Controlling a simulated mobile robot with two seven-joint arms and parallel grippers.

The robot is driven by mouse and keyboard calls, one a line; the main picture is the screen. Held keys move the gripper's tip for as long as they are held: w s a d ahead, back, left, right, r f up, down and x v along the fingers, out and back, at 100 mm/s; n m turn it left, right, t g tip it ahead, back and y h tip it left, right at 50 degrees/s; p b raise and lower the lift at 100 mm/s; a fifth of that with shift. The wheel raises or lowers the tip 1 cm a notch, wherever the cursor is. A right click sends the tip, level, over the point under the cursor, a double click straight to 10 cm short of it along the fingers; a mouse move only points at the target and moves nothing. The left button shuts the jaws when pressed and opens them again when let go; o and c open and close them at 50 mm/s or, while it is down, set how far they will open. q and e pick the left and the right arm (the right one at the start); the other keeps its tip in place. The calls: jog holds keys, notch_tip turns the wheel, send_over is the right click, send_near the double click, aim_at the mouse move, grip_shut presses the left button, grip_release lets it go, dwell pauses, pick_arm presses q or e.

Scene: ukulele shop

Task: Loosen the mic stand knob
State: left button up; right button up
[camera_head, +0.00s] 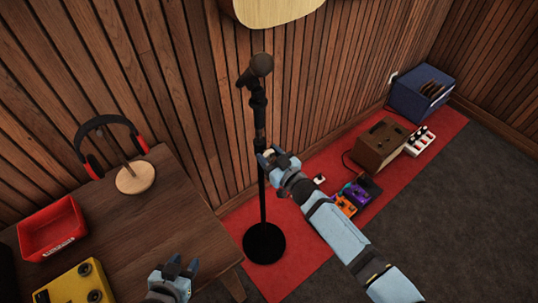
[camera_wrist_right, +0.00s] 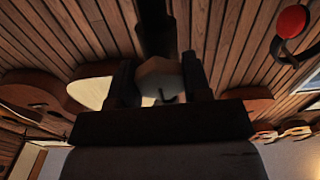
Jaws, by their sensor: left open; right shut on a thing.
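The black mic stand (camera_head: 262,200) stands upright on its round base (camera_head: 264,243) on the red rug, with a microphone (camera_head: 261,65) at its top. My right gripper (camera_head: 268,156) is at the middle of the pole. In the right wrist view my right gripper (camera_wrist_right: 160,75) is shut on the pale, faceted knob (camera_wrist_right: 158,80), which sits between its dark fingers. The dark pole (camera_wrist_right: 155,25) rises behind the knob. In the head view the knob is mostly hidden by the gripper. My left gripper (camera_head: 178,268) is open and empty, over the table's right front part.
The wooden table (camera_head: 140,220) holds a headphone stand (camera_head: 134,178), a red tray (camera_head: 52,228) and a yellow pedal (camera_head: 78,287). The slatted wall is close behind the stand.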

pick_arm(q)
jog(key=shift+f, duration=0.15)
pick_arm(e)
jog(key=shift+n, duration=0.5)
jog(key=o, duration=0.9)
pick_arm(q)
jog(key=shift+r, duration=0.25)
pick_arm(e)
jog(key=shift+s+d, duration=0.2)
jog(key=shift+s, duration=0.05)
pick_arm(q)
jog(key=r+p, duration=0.4)
jog(key=p, duration=0.1)
jog(key=shift+w+a+r, duration=0.1)
jog(key=shift+a+r, duration=0.15)
jog(key=shift+r, duration=0.1)
jog(key=shift+f, duration=0.2)
pick_arm(e)
jog(key=v, duration=1.3)
jog(key=shift+s, duration=0.1)
